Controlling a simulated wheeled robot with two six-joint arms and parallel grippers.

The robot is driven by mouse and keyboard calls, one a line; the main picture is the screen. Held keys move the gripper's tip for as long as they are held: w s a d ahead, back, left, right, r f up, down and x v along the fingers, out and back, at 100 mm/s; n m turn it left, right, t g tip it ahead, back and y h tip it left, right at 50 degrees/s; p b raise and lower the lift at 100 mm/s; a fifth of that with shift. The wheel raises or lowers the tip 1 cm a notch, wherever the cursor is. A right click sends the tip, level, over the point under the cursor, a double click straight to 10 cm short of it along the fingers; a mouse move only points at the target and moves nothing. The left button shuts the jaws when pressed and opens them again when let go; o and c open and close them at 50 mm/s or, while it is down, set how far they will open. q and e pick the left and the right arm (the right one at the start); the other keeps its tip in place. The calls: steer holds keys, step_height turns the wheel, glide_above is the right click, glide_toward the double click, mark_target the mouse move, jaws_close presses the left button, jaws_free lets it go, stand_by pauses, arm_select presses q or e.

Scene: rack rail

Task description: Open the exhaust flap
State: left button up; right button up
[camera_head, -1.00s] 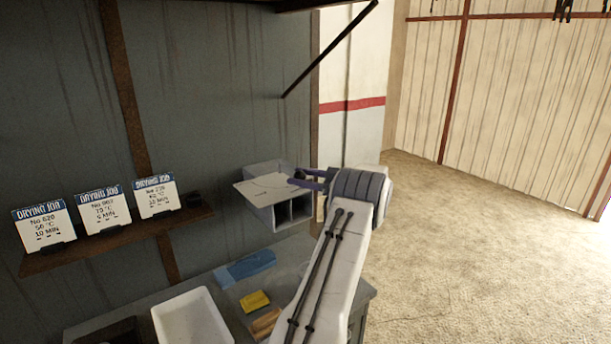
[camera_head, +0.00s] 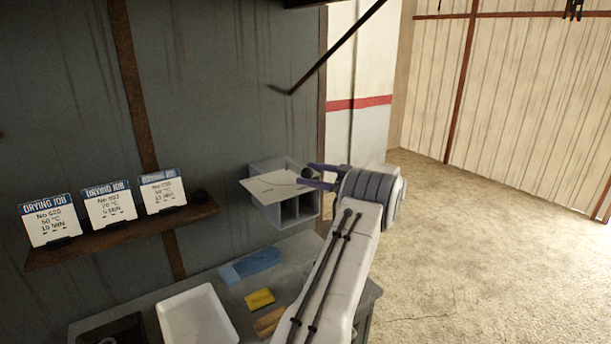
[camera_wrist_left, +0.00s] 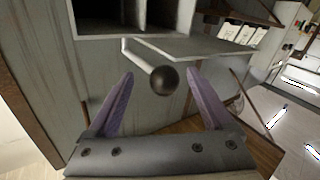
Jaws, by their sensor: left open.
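A grey box (camera_head: 290,212) with open compartments is on the dark wall. A pale flat panel (camera_head: 275,187), which looks like the flap, sticks out from it; the panel also shows in the left wrist view (camera_wrist_left: 205,48). A dark round knob (camera_wrist_left: 165,80) on a short pale rod (camera_wrist_left: 138,55) stands beside the panel. My left gripper (camera_head: 306,174) is open at the box's right side. In the wrist view its two purple fingers (camera_wrist_left: 161,74) lie on either side of the knob, with gaps, and it holds nothing. My right gripper is not in view.
A shelf (camera_head: 120,236) with several job cards is on the wall at left. The bench below holds a white tray (camera_head: 227,330), a blue item (camera_head: 250,264) and a yellow block (camera_head: 260,299). A dark rod (camera_head: 335,48) slants above the box. The floor at right is clear.

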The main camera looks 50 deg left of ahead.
arm_select(q)
steer(key=b+v, duration=0.3)
steer(key=v, duration=0.6)
steer(key=shift+w+d, duration=0.2)
